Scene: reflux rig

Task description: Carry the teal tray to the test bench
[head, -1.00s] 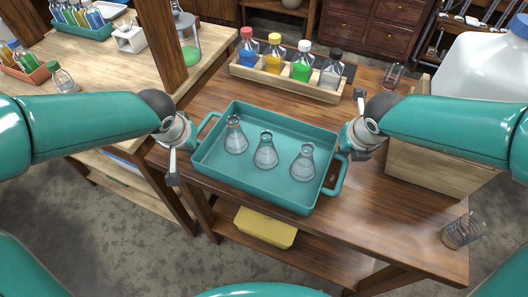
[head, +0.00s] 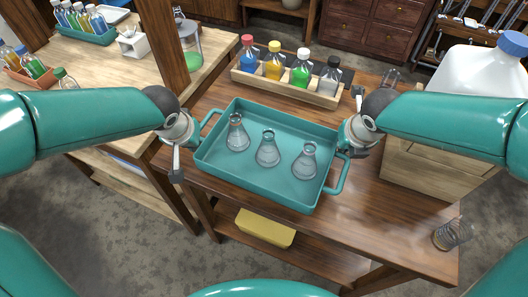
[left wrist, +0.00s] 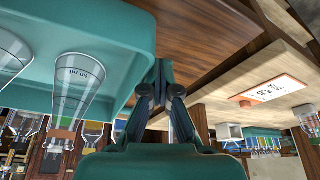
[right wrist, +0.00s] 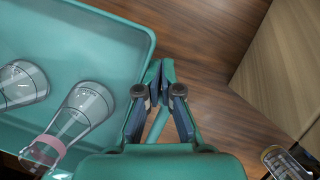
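The teal tray (head: 265,187) is over the dark wooden table, with three clear conical flasks (head: 267,150) upright in it. I cannot tell whether its base touches the table. My left gripper (head: 197,140) is at the tray's left handle; in the left wrist view its fingers (left wrist: 165,85) close around it. My right gripper (head: 345,150) is at the right handle; in the right wrist view its fingers (right wrist: 160,85) close around that handle. A lighter wooden bench (head: 95,75) stands to the left; a white, orange-edged card (left wrist: 272,90) lies on it.
A wooden rack (head: 287,85) of capped bottles stands behind the tray. A wooden box (head: 430,168) and large white jug (head: 480,75) are at right, with a glass beaker (head: 453,233) nearer the front. A wooden post (head: 162,45) rises between bench and table.

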